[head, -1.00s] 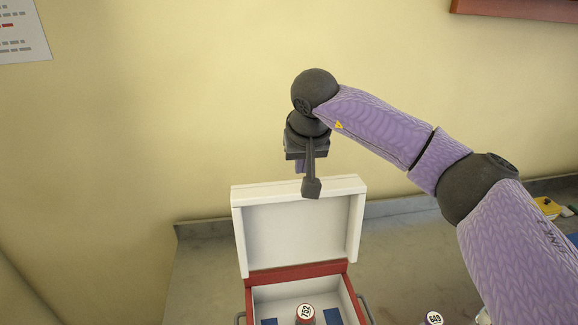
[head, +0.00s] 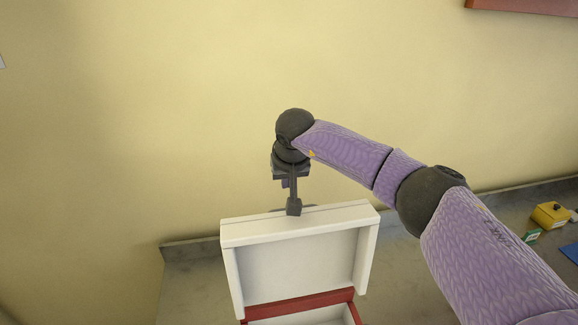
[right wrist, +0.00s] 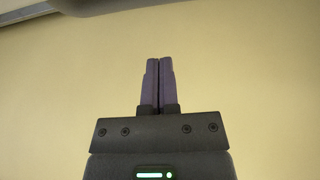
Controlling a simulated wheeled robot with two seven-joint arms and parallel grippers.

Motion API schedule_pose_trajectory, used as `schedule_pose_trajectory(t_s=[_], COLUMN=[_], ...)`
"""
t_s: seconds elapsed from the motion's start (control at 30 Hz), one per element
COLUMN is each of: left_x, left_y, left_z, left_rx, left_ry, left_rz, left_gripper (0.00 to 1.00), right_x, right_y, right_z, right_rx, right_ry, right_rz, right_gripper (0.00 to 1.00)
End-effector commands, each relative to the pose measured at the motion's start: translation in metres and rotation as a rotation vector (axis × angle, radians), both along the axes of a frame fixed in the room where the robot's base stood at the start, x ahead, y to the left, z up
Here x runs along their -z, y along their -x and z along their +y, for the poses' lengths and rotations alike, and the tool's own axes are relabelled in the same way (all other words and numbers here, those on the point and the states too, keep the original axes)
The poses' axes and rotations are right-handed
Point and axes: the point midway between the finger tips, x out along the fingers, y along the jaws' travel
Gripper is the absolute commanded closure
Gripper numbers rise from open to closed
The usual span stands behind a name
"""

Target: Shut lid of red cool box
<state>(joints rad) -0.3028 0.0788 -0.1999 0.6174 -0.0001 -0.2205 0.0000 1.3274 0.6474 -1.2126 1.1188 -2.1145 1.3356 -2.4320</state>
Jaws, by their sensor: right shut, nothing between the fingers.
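The red cool box (head: 300,302) stands on the grey counter at the bottom of the head view, mostly cut off by the frame edge. Its white lid (head: 298,258) stands open and upright, inner face towards me. My right gripper (head: 294,208) points down at the lid's top edge, near its middle; I cannot tell whether it touches. In the right wrist view the fingers (right wrist: 159,62) are together with nothing between them. My left gripper is not in view.
A yellow wall rises behind the grey counter (head: 190,290). A yellow object (head: 550,214) and a small green item (head: 531,237) lie at the far right. The counter left of the box is clear.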

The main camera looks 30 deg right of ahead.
Motion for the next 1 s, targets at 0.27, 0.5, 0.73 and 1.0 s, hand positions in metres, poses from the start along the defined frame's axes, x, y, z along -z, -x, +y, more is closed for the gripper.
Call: schedule_pose_trajectory(t_s=[0.27,0.5,0.73,1.0], left_x=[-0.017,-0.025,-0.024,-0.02], left_y=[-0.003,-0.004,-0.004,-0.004], left_z=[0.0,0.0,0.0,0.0], left_rx=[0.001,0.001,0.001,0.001], left_ry=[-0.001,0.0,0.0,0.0], left_rz=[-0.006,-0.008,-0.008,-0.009], left_gripper=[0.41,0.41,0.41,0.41], right_x=[0.017,0.02,0.021,0.021], right_y=[0.013,0.03,0.031,0.028], right_z=[0.003,0.008,0.009,0.008], right_rx=[-0.003,0.0,0.001,0.0], right_ry=[0.0,-0.001,0.0,0.007], right_rz=[0.0,-0.001,0.0,-0.028], right_gripper=[1.0,1.0,1.0,1.0])
